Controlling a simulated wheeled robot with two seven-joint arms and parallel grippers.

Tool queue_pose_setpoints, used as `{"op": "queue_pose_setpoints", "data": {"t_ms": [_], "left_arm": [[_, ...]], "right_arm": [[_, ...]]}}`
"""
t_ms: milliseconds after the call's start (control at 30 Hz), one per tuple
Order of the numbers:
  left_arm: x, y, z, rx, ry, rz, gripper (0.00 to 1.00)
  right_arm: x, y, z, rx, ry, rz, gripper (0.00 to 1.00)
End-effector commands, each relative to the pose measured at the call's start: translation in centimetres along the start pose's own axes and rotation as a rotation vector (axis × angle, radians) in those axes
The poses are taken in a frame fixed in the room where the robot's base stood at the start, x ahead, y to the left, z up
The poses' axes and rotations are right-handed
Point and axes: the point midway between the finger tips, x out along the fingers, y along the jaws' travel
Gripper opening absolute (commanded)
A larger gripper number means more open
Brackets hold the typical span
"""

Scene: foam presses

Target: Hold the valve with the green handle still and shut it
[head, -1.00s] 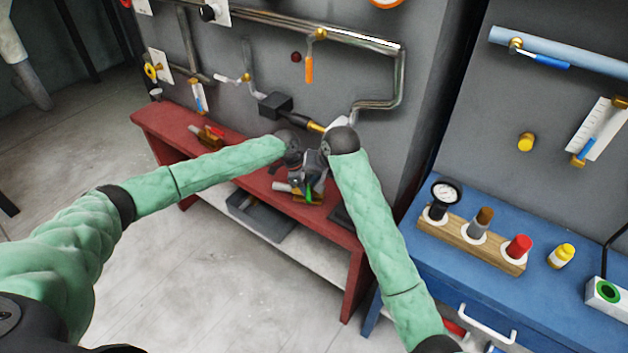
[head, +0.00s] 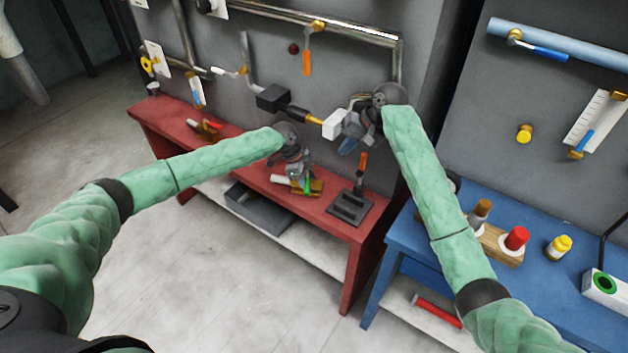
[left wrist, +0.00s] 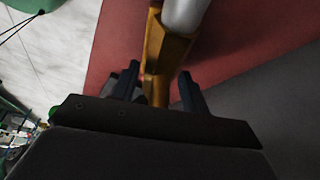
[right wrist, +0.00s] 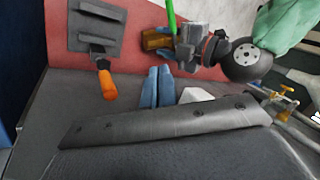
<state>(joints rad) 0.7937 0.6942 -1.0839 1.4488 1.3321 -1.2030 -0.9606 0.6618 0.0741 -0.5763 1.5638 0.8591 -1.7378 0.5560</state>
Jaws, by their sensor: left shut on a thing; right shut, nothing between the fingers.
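The valve with the green handle has a brass body (head: 315,187) and a pale pipe stub, and lies on the red bench. Its green handle (head: 307,183) shows small beside my left gripper; in the right wrist view the handle (right wrist: 171,16) stands out from the brass body (right wrist: 156,40). My left gripper (head: 300,181) is shut on the valve; in the left wrist view its fingers sit on either side of the brass body (left wrist: 168,60). My right gripper (head: 347,148) is shut and empty, above and to the right of the valve, apart from it. The handle's exact angle to the pipe is unclear.
A dark slotted block (head: 349,207) with an orange-handled piece (head: 362,163) stands on the red bench (head: 230,165), right of the valve. A white box (head: 334,124) on the wall pipework is close to my right gripper. A blue bench (head: 425,240) stands to the right.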

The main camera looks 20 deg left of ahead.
Motion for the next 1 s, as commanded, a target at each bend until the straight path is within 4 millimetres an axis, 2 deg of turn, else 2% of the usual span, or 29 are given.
{"op": "queue_pose_setpoints", "data": {"t_ms": [300, 433, 1000], "left_arm": [[-0.1, -0.1, -0.1, 0.000, 0.001, -0.001, 0.09], [-0.1, -0.1, -0.1, 0.000, 0.001, -0.001, 0.09], [-0.1, -0.1, -0.1, 0.000, 0.001, -0.001, 0.09]], "right_arm": [[0.7, -1.3, 1.8, 0.001, -0.119, -0.105, 0.00], [1.8, -1.4, 2.1, 0.004, -0.125, -0.104, 0.00], [11.2, -2.5, 3.2, 0.004, -0.124, -0.104, 0.00]]}}
